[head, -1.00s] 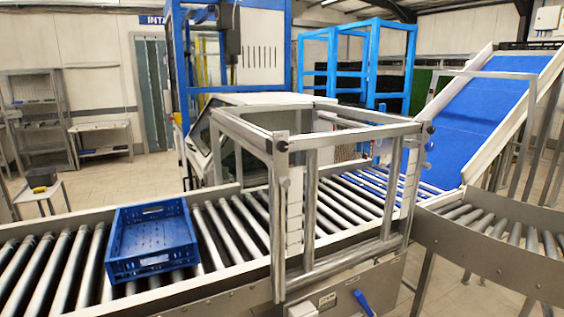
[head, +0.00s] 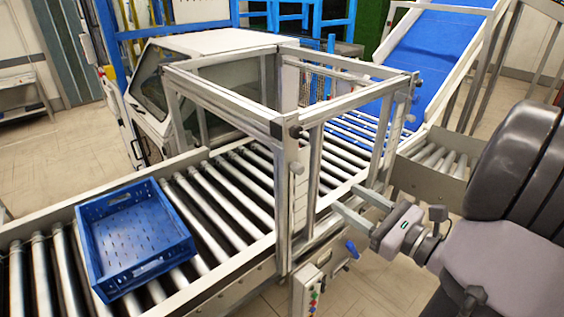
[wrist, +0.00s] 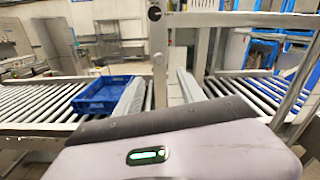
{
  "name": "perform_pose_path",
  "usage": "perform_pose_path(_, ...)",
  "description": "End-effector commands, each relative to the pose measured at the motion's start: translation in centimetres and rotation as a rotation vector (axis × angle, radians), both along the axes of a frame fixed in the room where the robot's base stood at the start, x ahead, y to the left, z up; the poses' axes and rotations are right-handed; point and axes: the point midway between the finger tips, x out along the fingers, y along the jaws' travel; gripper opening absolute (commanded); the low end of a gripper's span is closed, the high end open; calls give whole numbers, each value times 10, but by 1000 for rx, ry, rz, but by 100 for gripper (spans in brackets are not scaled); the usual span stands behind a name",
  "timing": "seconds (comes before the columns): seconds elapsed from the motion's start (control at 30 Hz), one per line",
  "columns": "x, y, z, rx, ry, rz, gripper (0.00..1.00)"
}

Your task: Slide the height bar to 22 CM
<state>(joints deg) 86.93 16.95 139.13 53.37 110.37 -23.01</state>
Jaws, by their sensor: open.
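A grey metal frame (head: 231,97) stands over the roller conveyor. A horizontal bar (head: 355,108) with dark knobs at its ends, apparently the height bar, runs along the frame's near side close to the top. It also shows in the wrist view (wrist: 235,19). Pale scale strips (head: 298,178) are on the posts below it; their figures are too small to read. My gripper (head: 345,197) is open and empty, right of the near left post and below the bar. In the wrist view its fingers (wrist: 163,78) point toward a post, apparently apart from it.
A blue crate (head: 128,278) sits on the rollers left of the frame. A control box with coloured buttons (head: 308,292) and a blue lever (head: 352,249) are below the conveyor's near edge. A blue inclined belt (head: 440,40) rises at the back right.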

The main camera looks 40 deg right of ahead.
Motion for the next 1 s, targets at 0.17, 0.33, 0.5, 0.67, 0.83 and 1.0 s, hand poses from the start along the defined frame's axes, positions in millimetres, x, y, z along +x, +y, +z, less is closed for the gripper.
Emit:
perform_pose_path(0.17, 56, 7, 0, -2, 1, 12, 47)
perform_pose_path(0.33, 103, 11, 0, -1, 3, 11, 47)
perform_pose_path(0.5, 133, 13, 0, -1, 4, 8, 47)
perform_pose_path(0.67, 144, 13, 0, -1, 3, 5, 47)
perform_pose_path(0.83, 144, 13, 0, -2, 3, 5, 47)
perform_pose_path(1.0, 144, 13, 0, -2, 3, 5, 27)
